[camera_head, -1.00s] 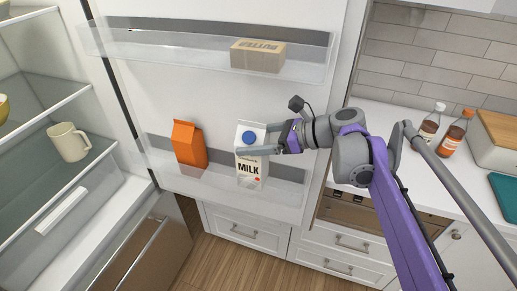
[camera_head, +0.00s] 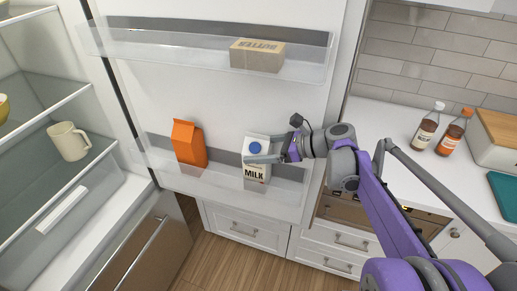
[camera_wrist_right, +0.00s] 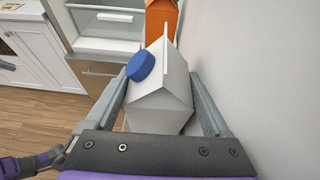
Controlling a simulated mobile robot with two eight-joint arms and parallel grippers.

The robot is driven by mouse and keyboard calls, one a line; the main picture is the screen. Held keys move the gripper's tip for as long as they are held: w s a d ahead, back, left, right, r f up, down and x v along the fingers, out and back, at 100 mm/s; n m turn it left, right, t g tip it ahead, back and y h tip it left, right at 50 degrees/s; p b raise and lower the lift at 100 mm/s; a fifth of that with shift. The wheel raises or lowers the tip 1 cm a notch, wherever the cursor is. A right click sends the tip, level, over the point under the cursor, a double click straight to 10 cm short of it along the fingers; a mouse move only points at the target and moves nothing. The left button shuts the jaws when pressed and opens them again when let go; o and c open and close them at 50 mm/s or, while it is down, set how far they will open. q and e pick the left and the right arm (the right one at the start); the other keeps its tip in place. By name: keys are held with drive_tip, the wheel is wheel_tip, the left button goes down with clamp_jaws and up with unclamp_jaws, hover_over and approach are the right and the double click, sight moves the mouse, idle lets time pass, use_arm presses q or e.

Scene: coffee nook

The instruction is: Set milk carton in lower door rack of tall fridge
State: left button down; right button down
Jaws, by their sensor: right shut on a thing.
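The milk carton (camera_head: 256,172) is white with a blue cap and black MILK lettering. It is upright at the lower door rack (camera_head: 215,182) of the open fridge door, right of an orange carton (camera_head: 188,145). My right gripper (camera_head: 266,158) is shut on the milk carton, with its fingers on either side of the upper part. In the right wrist view the milk carton (camera_wrist_right: 162,95) sits between the fingers, with the orange carton (camera_wrist_right: 161,18) beyond it. The carton's lower part shows through or behind the clear rack front; I cannot tell whether its base touches the rack floor.
The upper door rack (camera_head: 120,42) holds a butter box (camera_head: 257,54) above. Fridge shelves with a cream mug (camera_head: 68,141) are at the left. Two bottles (camera_head: 425,128) stand on the counter at the right. The rack has free room between the cartons.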

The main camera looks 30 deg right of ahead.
drive_tip(key=shift+f, duration=0.1)
unclamp_jaws()
drive_tip(key=shift+r, duration=0.25)
drive_tip(key=b+v, duration=0.1)
drive_tip(key=v, duration=1.1)
